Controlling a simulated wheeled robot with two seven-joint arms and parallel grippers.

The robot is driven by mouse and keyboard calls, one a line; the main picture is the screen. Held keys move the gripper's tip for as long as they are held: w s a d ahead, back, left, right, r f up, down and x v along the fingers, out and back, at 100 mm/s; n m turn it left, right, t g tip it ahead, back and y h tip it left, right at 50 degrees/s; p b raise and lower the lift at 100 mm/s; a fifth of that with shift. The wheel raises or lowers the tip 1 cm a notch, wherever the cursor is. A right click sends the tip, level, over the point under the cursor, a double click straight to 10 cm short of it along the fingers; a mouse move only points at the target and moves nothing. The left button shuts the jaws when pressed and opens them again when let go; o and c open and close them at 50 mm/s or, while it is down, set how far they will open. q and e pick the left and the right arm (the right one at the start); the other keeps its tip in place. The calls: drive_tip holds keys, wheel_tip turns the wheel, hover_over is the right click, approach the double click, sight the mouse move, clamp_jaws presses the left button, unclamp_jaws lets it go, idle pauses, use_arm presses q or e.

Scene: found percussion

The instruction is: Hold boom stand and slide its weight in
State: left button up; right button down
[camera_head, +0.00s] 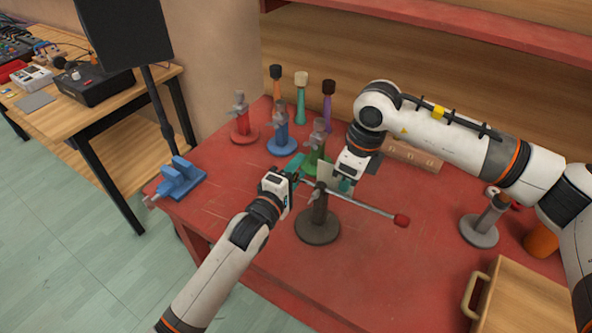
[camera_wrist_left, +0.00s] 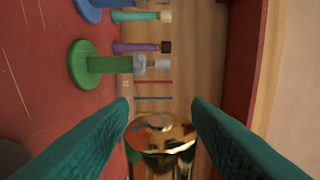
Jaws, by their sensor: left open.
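The boom stand has a round dark base (camera_head: 318,228), an upright post (camera_head: 320,208) and a slanting rod (camera_head: 362,206) with a red tip (camera_head: 402,220) at its right end. My left gripper (camera_head: 298,168) is at the rod's left end, left of the post. In the left wrist view its teal fingers (camera_wrist_left: 162,118) are open, with a shiny brass weight (camera_wrist_left: 160,145) between them; gaps show on both sides. The weight is hidden by the gripper in the head view. My right gripper (camera_head: 345,184) is just above and behind the post; its fingertips are too small and covered to read.
Red, blue and green clamp stands (camera_head: 281,140) stand behind on the red table (camera_head: 390,270), with several coloured mallets behind them. A blue vise (camera_head: 180,178) sits at the left edge. A grey stand (camera_head: 480,230) and a wooden box (camera_head: 530,310) are at right.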

use_arm(q)
clamp_jaws()
drive_tip(key=shift+s+d, duration=0.35)
drive_tip(key=shift+d, duration=0.25)
drive_tip(key=shift+s+d, duration=0.35)
drive_tip(key=shift+d, duration=0.25)
unclamp_jaws()
drive_tip(key=shift+a, duration=0.1)
drive_tip(key=v, duration=1.2)
drive_tip(key=shift+w, duration=0.1)
use_arm(e)
drive_tip(key=c, duration=1.6)
unclamp_jaws()
